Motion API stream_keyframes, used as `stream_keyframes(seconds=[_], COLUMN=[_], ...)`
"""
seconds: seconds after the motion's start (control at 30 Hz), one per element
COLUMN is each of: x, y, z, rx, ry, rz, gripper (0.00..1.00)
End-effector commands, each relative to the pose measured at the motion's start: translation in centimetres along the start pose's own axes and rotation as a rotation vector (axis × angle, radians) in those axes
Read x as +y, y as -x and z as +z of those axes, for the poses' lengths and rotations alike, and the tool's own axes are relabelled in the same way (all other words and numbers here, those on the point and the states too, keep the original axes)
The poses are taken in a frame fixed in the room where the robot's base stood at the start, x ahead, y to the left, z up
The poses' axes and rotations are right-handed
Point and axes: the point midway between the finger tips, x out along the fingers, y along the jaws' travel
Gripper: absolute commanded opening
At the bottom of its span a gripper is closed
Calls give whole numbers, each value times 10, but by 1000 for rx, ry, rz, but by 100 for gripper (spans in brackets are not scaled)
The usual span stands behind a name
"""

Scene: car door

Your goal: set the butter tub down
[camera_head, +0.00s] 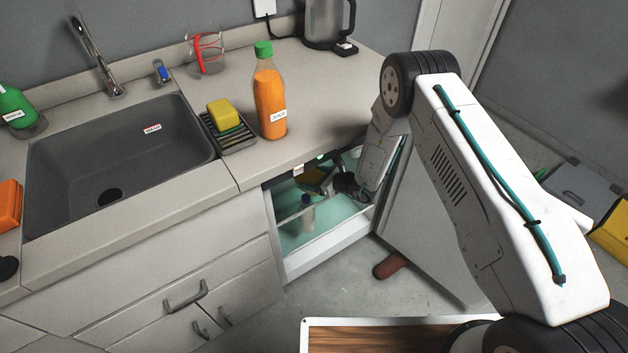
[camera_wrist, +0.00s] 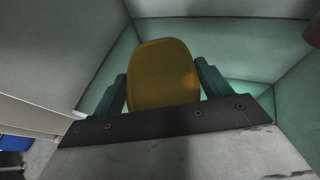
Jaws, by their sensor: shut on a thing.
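A dark yellow butter tub (camera_wrist: 163,75) fills the middle of the wrist view, between the two teal fingers of my gripper (camera_wrist: 163,88). My gripper is shut on it. In the head view my gripper reaches into the open fridge (camera_head: 332,252) under the counter. A dim yellow patch in there looks like the tub (camera_head: 313,177), mostly in shadow. Pale green inner walls surround the tub in the wrist view. I cannot tell whether the tub touches a shelf, as its underside is hidden.
A small bottle (camera_head: 307,214) stands inside the fridge below my gripper. The open fridge door (camera_head: 425,225) is to the right, beside my arm. On the counter above stand an orange juice bottle (camera_head: 270,100), a yellow sponge (camera_head: 222,113) on a rack, and a kettle (camera_head: 326,22).

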Motion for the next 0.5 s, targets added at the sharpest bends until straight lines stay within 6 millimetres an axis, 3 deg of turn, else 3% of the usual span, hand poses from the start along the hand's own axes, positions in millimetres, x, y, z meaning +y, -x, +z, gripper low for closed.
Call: stream_keyframes(seconds=[0.1,0.43,0.47,0.5], x=[0,0,0,0], y=[-6,-7,-7,-7], z=[-11,-14,-15,-14], rx=[-2,-2,-1,-2], ry=[1,1,1,1], rz=[0,0,0,0], gripper=[46,46,80,91])
